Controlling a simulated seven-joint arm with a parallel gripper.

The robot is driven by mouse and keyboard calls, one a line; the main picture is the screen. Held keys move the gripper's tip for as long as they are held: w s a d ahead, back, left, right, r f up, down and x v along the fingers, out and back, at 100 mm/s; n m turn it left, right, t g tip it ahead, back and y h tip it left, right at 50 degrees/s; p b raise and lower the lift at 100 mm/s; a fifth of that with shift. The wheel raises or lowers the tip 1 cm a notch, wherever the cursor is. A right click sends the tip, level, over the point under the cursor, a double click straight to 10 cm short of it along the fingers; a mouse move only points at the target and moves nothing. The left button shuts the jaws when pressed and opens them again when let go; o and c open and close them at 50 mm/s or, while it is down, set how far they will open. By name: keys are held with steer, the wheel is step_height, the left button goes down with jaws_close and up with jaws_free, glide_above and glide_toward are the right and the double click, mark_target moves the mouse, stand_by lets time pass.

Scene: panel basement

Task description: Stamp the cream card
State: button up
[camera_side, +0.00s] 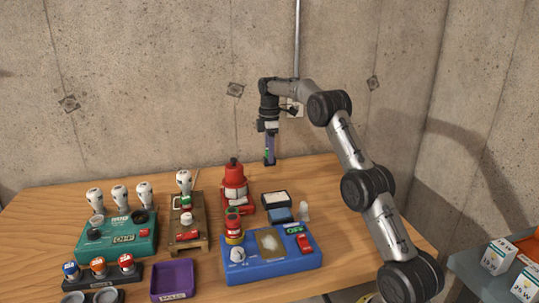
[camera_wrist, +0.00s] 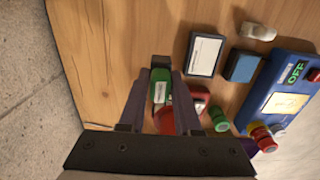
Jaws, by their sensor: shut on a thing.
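My gripper (camera_side: 269,162) hangs in the air above the back of the table, pointing down. In the wrist view its fingers (camera_wrist: 160,103) are shut on a green piece with a white label (camera_wrist: 159,88); its lower end is hard to make out. A pale card in a dark frame (camera_side: 275,200) lies on the table to the right and below; it also shows in the wrist view (camera_wrist: 205,55). I cannot tell for sure that it is the cream card. A blue pad (camera_side: 281,215) lies beside it, also in the wrist view (camera_wrist: 243,67).
A red bottle-like thing (camera_side: 234,175) stands near my gripper. A blue device (camera_side: 262,265) with a pale panel stands in front. A small white piece (camera_side: 303,211), a teal box (camera_side: 118,240), a wooden stand (camera_side: 189,247) and a purple tray (camera_side: 172,280) are around. The table's back right is clear.

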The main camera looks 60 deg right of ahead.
jaws_close()
steer(key=shift+o, duration=1.4)
jaws_free()
jaws_close()
steer(key=s+a+f, duration=0.2)
glide_toward(276, 197)
steer(key=shift+f, duration=2.2)
